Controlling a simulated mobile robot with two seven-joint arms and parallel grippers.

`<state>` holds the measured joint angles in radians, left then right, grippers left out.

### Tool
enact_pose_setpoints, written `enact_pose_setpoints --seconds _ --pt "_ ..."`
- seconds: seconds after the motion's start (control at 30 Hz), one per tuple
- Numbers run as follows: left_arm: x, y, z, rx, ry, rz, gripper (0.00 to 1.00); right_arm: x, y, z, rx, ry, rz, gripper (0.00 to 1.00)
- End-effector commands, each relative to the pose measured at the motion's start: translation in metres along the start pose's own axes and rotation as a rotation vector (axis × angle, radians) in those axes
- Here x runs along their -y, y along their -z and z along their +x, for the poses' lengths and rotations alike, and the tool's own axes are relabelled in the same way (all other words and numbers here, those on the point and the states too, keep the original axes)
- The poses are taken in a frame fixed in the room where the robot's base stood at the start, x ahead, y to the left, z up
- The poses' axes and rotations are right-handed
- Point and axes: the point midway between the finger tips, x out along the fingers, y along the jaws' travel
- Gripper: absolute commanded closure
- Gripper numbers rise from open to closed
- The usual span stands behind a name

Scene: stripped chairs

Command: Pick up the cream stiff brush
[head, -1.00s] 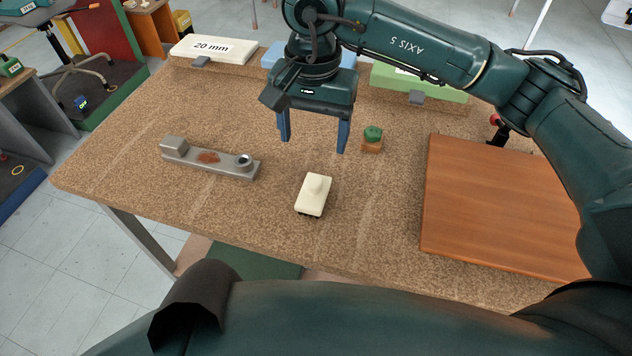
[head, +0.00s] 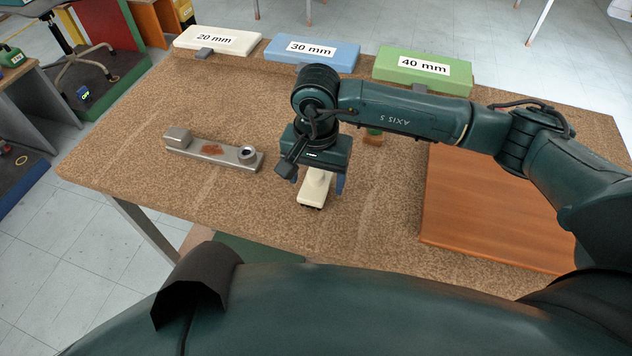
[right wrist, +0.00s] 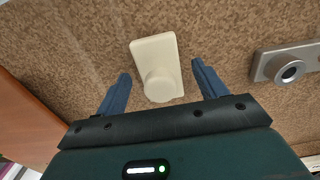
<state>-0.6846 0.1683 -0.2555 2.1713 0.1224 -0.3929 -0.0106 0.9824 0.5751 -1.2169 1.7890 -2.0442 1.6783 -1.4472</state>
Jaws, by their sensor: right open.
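The cream stiff brush (head: 313,191) lies on the brown speckled worktable, its round knob upward and dark bristles just showing beneath. My right gripper (head: 318,186) is above it, pointing down, with its blue fingers apart on either side of the brush. In the right wrist view the brush (right wrist: 157,68) lies between the open fingers (right wrist: 163,84), nearer their tips, with a gap on both sides. Nothing is held. The gripper body hides part of the brush in the head view. My left gripper is not in view.
A grey metal bar with a rusty patch (head: 212,151) lies left of the brush. A wooden board (head: 480,215) lies right. White (head: 217,41), blue (head: 312,51) and green (head: 423,71) labelled blocks line the back edge.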

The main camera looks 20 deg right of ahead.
Motion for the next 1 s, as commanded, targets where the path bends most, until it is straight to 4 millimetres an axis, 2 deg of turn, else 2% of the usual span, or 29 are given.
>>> enact_pose_setpoints --seconds 0.27,0.87,1.0 --pt "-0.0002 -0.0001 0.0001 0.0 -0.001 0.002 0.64 0.0003 -0.0001 0.0027 0.0 0.001 -0.001 0.3" --pt "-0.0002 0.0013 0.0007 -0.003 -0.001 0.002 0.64 0.0004 0.0 0.0023 0.0 0.001 0.0 0.79" --pt "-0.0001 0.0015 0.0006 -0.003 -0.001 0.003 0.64 0.0005 0.0001 0.002 0.0 0.002 0.0 0.79"
